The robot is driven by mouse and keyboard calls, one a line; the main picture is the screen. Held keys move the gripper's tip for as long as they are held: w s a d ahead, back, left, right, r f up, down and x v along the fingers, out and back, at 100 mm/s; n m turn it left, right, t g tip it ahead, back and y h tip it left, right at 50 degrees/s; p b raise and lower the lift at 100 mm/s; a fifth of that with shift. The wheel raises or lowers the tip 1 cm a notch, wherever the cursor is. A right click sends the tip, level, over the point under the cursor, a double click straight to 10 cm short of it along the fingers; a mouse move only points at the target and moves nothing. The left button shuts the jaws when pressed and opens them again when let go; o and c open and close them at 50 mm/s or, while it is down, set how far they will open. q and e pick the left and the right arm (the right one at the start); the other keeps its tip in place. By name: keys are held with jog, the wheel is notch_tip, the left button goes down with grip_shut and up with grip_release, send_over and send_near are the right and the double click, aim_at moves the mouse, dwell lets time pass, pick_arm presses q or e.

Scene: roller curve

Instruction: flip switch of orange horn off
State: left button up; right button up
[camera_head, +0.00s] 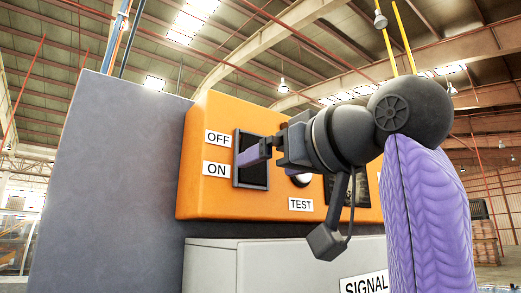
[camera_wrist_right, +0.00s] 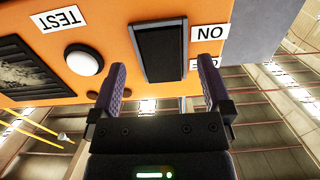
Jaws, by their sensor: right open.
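The orange horn box (camera_head: 310,119) is fixed against a large grey cabinet. Its black switch (camera_head: 256,177) sits in a dark frame, with an OFF label (camera_head: 218,138) at upper left and an ON label (camera_head: 216,169) at lower left. My right gripper (camera_head: 246,157) reaches in from the right, its fingers in front of the switch and hiding part of it. In the right wrist view, which is upside down, the switch (camera_wrist_right: 161,50) lies between the two spread purple fingers (camera_wrist_right: 159,68). I cannot tell whether they touch it or which way it is tipped. My left gripper is out of view.
A round white button (camera_wrist_right: 84,59) above a TEST label (camera_head: 300,204) and a dark grille (camera_wrist_right: 24,67) sit beside the switch on the box. A pale grey box (camera_head: 240,262) with a SIGNAL label (camera_head: 364,285) is below. Open hall lies around.

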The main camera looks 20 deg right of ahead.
aim_at(255, 171)
jog(key=p+x, duration=0.1)
jog(key=x, duration=0.2)
jog(key=shift+w+a, duration=0.1)
jog(key=shift+w, duration=0.05)
jog(key=shift+s, duration=0.2)
jog(key=shift+w, duration=0.1)
jog(key=c, duration=1.3)
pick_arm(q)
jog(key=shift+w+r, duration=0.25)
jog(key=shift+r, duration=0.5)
pick_arm(e)
jog(key=shift+s+r+g+h, duration=0.15)
jog(key=shift+g+h, duration=0.1)
jog(key=shift+g, duration=0.5)
jog(key=shift+s+r+g+h, duration=0.15)
jog(key=shift+g+h, duration=0.1)
jog(key=shift+g, duration=0.5)
jog(key=o, duration=1.3)
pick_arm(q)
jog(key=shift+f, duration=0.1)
pick_arm(e)
jog(key=shift+d, duration=0.2)
